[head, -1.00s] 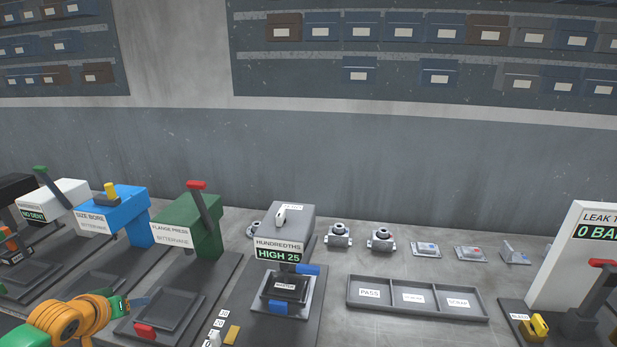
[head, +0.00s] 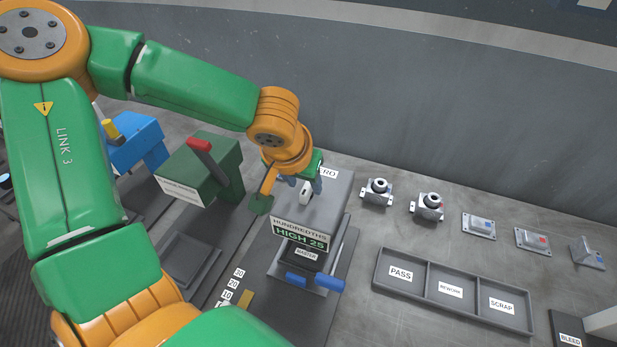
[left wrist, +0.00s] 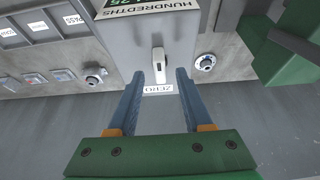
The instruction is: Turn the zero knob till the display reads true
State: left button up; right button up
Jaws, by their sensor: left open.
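The grey gauge box (head: 325,200) carries a display (head: 300,238) that reads "HIGH 25" under the word "HUNDREDTHS". My left gripper (head: 304,186) is open at the knob, with one blue finger on each side. The wrist view shows gaps between the fingers (left wrist: 160,74) and the knob. A dark block labelled "MASTER" (head: 306,254) sits in the gauge below the display. My right gripper is out of view.
The green flange press (head: 200,165) with its red-tipped lever stands left of the gauge. A tray (head: 447,314) marked PASS, REWORK and SCRAP lies to the right. Several castings, one a round-topped part (head: 428,205), stand behind it. Bench space between gauge and tray is clear.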

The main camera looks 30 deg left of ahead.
aim_at(308, 184)
pick_arm(q)
jog(key=shift+w+x, duration=0.2)
jog(key=shift+x, duration=0.85)
jog(key=shift+w+a+f, duration=0.15)
jog(key=shift+w, duration=0.25)
jog(key=shift+s, duration=0.25)
grip_shut()
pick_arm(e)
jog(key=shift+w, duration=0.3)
pick_arm(q)
jog(key=shift+r, duration=0.2)
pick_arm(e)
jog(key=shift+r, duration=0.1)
